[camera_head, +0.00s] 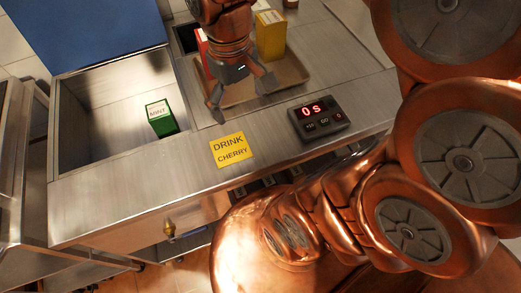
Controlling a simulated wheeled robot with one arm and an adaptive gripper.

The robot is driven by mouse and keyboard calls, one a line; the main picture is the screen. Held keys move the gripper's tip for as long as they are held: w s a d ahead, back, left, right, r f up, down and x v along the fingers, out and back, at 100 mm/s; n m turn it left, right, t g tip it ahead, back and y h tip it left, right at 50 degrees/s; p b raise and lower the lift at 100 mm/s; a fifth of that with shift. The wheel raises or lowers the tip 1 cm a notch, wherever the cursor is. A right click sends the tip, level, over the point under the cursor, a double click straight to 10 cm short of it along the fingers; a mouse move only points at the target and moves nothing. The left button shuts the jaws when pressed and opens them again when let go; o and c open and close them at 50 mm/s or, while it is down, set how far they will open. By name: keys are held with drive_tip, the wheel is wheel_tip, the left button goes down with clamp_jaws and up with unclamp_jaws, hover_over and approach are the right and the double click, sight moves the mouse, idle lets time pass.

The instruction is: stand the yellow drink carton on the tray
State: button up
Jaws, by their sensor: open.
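The yellow drink carton (270,38) stands upright toward the back of the brown tray (291,77); its base appears to be on the tray. My gripper (242,100) is open and empty, pointing down over the tray's front left part. The carton is behind and to the right of the gripper, apart from the fingers. A red carton (202,42) shows at the tray's left side, mostly hidden behind my gripper and wrist.
A green carton (161,117) marked MINT stands in the sunken basin at left. A yellow note (231,149) reading DRINK CHERRY lies on the counter front. A dark timer (319,118) reading 0 S sits right of it. A blue panel (85,30) rises behind the basin.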

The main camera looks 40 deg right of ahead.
drive_tip(key=s+a+f, duration=0.2)
drive_tip(key=s+f, duration=0.3)
drive_tip(key=s, duration=0.4)
drive_tip(key=shift+f+m+g, duration=0.25)
drive_tip(key=shift+m+g, duration=0.05)
